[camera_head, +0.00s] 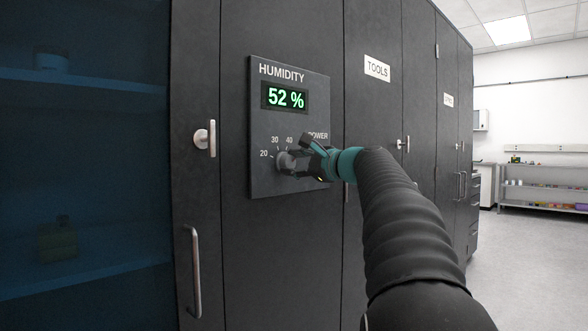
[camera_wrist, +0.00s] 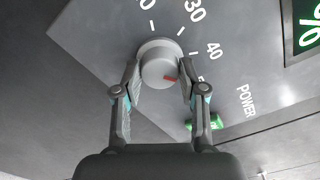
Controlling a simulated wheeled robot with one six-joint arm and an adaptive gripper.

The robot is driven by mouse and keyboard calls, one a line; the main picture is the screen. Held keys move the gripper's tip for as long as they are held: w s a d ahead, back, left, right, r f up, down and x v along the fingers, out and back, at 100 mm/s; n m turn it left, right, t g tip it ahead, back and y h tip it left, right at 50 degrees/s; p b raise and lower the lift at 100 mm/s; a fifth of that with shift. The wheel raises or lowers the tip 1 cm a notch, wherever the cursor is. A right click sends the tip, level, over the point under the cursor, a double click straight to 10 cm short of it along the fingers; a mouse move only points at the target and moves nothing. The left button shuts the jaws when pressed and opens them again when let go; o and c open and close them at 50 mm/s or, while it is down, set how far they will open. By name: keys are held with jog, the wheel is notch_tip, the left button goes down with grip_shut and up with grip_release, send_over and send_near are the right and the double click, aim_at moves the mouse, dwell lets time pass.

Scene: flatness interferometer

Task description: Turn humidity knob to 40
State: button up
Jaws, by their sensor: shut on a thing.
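The grey humidity knob (camera_wrist: 158,70) is round with a red mark, and it sits on the dark humidity panel (camera_head: 262,185). In the wrist view its red mark points right and slightly down, roughly toward the partly hidden number past 40. The knob also shows in the head view (camera_head: 284,161), partly covered by my gripper. The green display (camera_head: 285,97) above it reads 52 %. My gripper (camera_wrist: 158,76) has one finger on each side of the knob and is shut on it. The 20, 30 and 40 labels are visible in the head view.
A green power switch (camera_wrist: 214,122) lies close beside my right finger in the wrist view. A cabinet handle (camera_head: 205,138) and a long door handle (camera_head: 193,272) are left of the panel. A TOOLS cabinet (camera_head: 376,100) stands to the right. Open floor (camera_head: 525,255) lies farther right.

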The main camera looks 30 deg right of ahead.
jog(key=n+b, duration=0.3)
jog(key=n, duration=0.3)
dwell(0.6)
jog(key=o, duration=1.1)
jog(key=shift+o, duration=0.2)
jog(key=v, duration=1.2)
